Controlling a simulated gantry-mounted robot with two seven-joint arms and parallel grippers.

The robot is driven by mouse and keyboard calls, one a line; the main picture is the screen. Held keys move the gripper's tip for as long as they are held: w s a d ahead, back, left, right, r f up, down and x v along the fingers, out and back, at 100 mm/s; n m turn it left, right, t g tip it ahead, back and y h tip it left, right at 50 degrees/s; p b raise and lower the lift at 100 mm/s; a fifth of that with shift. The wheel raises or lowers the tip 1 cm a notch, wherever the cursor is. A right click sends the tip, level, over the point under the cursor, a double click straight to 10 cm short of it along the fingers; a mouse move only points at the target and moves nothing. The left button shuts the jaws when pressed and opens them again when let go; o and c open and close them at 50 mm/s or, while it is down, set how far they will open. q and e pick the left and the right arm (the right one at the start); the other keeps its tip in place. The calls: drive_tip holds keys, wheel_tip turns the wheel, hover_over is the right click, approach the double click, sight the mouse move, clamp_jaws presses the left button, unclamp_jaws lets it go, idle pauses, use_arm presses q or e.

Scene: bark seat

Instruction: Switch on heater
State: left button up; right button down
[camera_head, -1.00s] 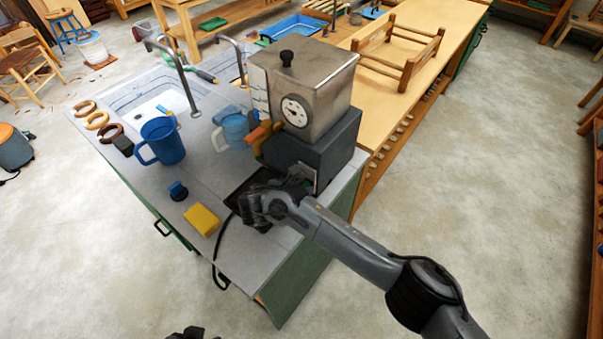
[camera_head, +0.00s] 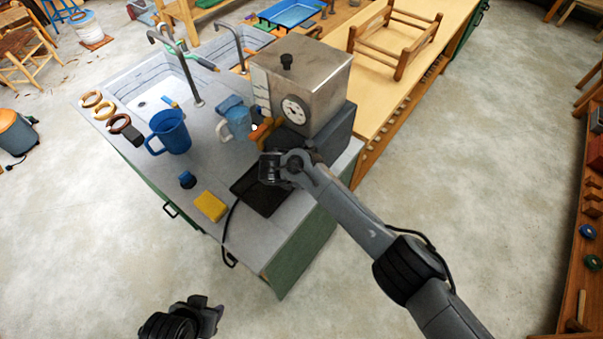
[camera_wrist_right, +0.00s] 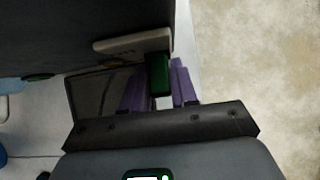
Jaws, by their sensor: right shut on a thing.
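The heater is a metal box (camera_head: 318,75) with a round dial and a black top knob, on a dark base (camera_head: 332,135) at the counter's right end. My right gripper (camera_head: 271,168) is in front of the base. In the right wrist view, its purple fingers (camera_wrist_right: 160,85) stand on either side of a dark green switch (camera_wrist_right: 158,72) beside a pale plate (camera_wrist_right: 132,42) on the dark base. The gripper is shut on the switch. The arm hides the switch in the head view. My left gripper (camera_head: 205,315) is low at the front, off the counter; its jaws are unclear.
A black tray (camera_head: 262,198) lies below the right gripper. A yellow sponge (camera_head: 211,206), a blue mug (camera_head: 170,132) and a pale blue jug (camera_head: 236,122) stand to the left. An orange-brown tap or handle (camera_head: 262,130) sticks out from the heater's left.

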drive_tip(key=c, duration=1)
unclamp_jaws()
drive_tip(key=shift+o, duration=0.2)
drive_tip(key=p+v, duration=0.3)
drive_tip(key=v, duration=0.7)
drive_tip(key=shift+s+a+r, duration=0.15)
drive_tip(key=shift+a+r, duration=0.05)
drive_tip(key=shift+r, duration=0.15)
